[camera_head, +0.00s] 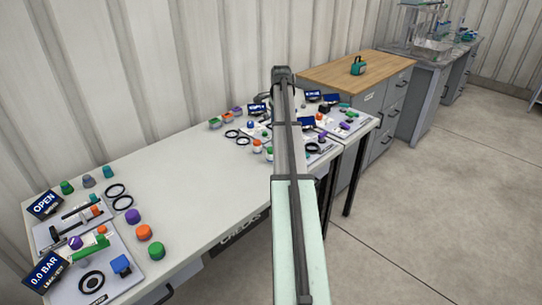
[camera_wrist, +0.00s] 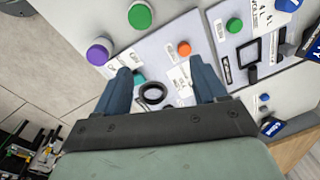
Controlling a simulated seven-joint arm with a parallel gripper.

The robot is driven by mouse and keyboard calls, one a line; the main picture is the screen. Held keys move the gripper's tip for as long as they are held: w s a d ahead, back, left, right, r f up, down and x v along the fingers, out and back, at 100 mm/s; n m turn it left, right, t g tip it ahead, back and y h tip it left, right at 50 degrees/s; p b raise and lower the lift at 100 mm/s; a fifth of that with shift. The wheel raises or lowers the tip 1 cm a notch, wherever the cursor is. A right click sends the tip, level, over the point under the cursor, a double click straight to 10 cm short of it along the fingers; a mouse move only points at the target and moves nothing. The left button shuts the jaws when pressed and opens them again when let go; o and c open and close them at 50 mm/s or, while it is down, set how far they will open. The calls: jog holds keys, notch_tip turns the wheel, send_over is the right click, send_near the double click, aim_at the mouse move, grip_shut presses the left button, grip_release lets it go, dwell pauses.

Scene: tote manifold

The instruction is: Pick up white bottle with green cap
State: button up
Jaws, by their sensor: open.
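A white container with a green cap (camera_wrist: 140,16) stands at the top of the wrist view, beyond my fingertips and left of centre. Its white side shows only as a thin edge, so its height is unclear. My gripper (camera_wrist: 166,74) is open and empty above a pale panel (camera_wrist: 185,25). A black ring (camera_wrist: 152,93) and an orange knob (camera_wrist: 184,48) show between or just past the fingers. In the head view my arm covers part of the far work area, and my gripper cannot be made out there.
A white container with a purple cap (camera_wrist: 98,53) stands near the table edge, left of the green-capped one. A blue-capped piece (camera_wrist: 287,5) is at the upper right. The head view shows a long white table (camera_head: 170,170) with clear middle room, and a wooden-topped cabinet (camera_head: 345,70) beyond.

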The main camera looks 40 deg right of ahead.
aim_at(271, 148)
jog(key=a+r+n+g, duration=0.1)
jog(key=a, duration=0.3)
jog(key=shift+y, duration=0.4)
notch_tip(271, 148, down, 13)
jog(key=shift+w+f, duration=0.1)
jog(key=shift+f, duration=0.1)
jog(key=shift+c, duration=0.2)
jog(key=c, duration=1.1)
